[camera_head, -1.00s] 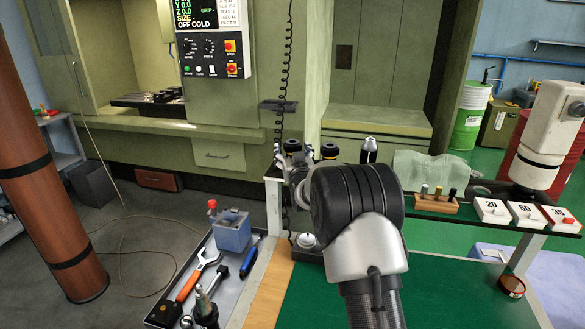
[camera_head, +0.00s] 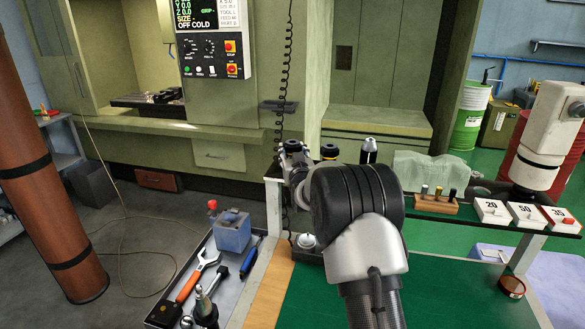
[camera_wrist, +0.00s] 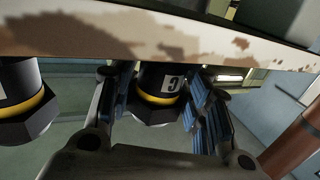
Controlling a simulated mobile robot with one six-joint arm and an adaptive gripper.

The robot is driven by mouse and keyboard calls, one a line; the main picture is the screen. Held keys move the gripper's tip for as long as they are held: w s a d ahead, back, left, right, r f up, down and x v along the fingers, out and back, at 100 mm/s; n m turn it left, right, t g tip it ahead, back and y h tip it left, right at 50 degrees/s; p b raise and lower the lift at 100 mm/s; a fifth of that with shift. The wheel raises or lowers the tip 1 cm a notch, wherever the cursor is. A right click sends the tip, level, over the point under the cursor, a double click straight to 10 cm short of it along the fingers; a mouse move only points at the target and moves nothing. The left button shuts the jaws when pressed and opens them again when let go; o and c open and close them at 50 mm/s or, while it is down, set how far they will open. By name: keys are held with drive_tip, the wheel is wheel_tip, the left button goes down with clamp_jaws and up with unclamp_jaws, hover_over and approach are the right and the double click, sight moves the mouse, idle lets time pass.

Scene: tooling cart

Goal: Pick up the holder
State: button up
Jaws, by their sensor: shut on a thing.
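My gripper (camera_wrist: 160,100) shows in the wrist view with its two blue-padded fingers on either side of a holder (camera_wrist: 160,82). It is shut on this holder, a dark piece with a yellow ring and a white label. In the head view my gripper (camera_head: 293,152) is at the left end of the rack, small and partly hidden behind my wrist, and the held holder cannot be made out clearly there. A second black and yellow holder (camera_wrist: 22,100) is left of my gripper in the wrist view.
A worn beige surface (camera_wrist: 150,38) crosses the top of the wrist view close to the fingers. A tool tray (camera_head: 236,291) with a blue block and wrenches is at lower left. Numbered white boxes (camera_head: 491,210) sit on the right shelf. The green mat (camera_head: 450,290) is mostly clear.

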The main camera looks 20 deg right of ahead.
drive_tip(key=shift+w+r, duration=0.1)
drive_tip(key=shift+r, duration=0.2)
clamp_jaws()
drive_tip(key=shift+r, duration=0.1)
drive_tip(key=shift+r, duration=0.25)
drive_tip(key=shift+c, duration=0.3)
unclamp_jaws()
wheel_tip(320, 180, up, 19)
drive_tip(key=p, duration=0.4)
drive_tip(key=shift+r+p, duration=0.2)
drive_tip(key=shift+p, duration=0.15)
drive_tip(key=shift+f, duration=0.15)
clamp_jaws()
